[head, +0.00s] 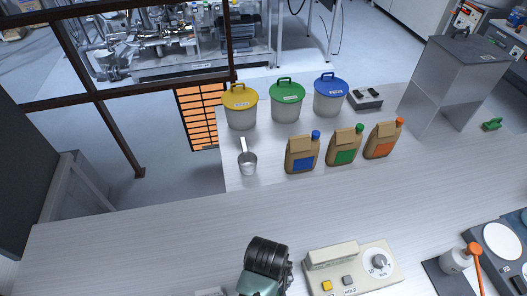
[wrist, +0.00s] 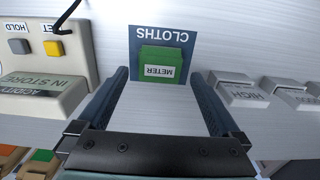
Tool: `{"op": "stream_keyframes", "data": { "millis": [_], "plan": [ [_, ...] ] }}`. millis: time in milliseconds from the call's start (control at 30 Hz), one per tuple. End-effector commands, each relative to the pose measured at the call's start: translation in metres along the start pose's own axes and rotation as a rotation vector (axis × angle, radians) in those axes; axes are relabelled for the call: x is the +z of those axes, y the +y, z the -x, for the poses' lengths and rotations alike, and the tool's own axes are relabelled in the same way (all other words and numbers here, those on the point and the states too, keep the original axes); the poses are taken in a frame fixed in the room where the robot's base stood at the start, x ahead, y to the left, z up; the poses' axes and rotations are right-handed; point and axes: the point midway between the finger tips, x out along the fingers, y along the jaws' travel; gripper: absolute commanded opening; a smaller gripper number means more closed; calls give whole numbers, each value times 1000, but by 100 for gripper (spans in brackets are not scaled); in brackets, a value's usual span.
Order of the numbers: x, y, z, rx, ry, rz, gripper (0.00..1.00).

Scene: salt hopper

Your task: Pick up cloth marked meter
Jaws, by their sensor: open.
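The cloth marked METER (wrist: 162,56) is a green folded block with a white label, upside down in the wrist view. It lies on a dark blue mat marked CLOTHS (wrist: 148,36). My gripper (wrist: 162,76) is open, its two dark fingers on either side of the bare bench strip below the cloth. Nothing is between the fingers; the cloth shows just beyond the tips, about midway. In the head view part of my arm shows at the bottom edge; the cloth does not show there.
A cream meter (head: 352,268) with yellow and grey buttons and a dial stands beside my arm, also at left in the wrist view (wrist: 42,93). A grey block marked HIGH (wrist: 240,90) is at right there. Buckets, bags (head: 302,153) and a scoop (head: 247,163) stand farther back.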

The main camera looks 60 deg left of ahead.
Motion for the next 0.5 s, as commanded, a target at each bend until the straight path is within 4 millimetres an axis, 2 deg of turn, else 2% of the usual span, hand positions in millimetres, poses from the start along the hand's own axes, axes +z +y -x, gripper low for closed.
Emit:
{"op": "stream_keyframes", "data": {
  "millis": [233, 500],
  "plan": [
    [-3, -1, -14, 0, -1, 0, 100],
    [-10, -2, -47, 0, 0, -1, 100]
  ]
}}
